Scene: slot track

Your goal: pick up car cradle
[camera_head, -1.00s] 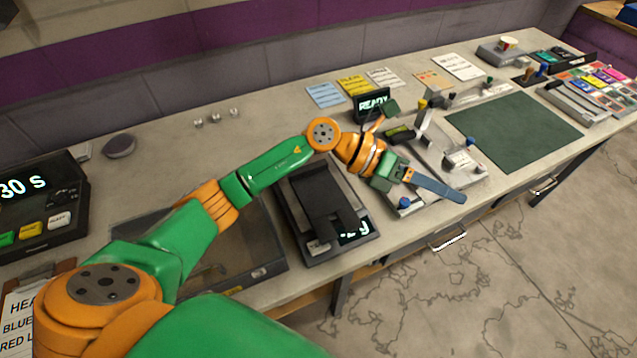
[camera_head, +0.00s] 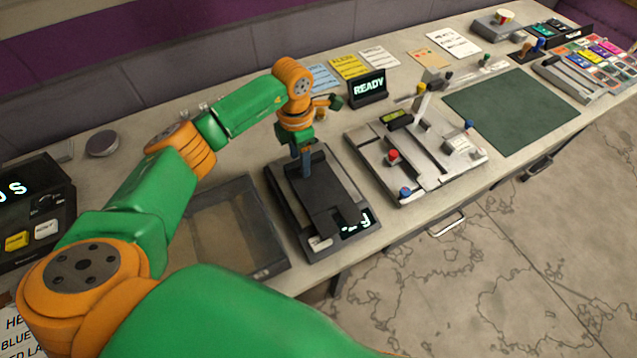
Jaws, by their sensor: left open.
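A black, long tray-like piece with a notched near end, which I take for the car cradle (camera_head: 325,190), lies on a dark scale-like device (camera_head: 285,215) with a lit display at its front right. My left gripper (camera_head: 303,168) points down at the far left part of the black piece. It is open, seen nearly edge-on, and its fingertips overlap the piece; I cannot tell whether they touch it. My right gripper is not in view.
A grey fixture (camera_head: 440,175) with colored knobs stands to the right, before a READY display (camera_head: 368,89). A clear-lidded box (camera_head: 235,225) sits left of the scale. A green mat (camera_head: 515,120) lies bare further right. The bench's front edge is close.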

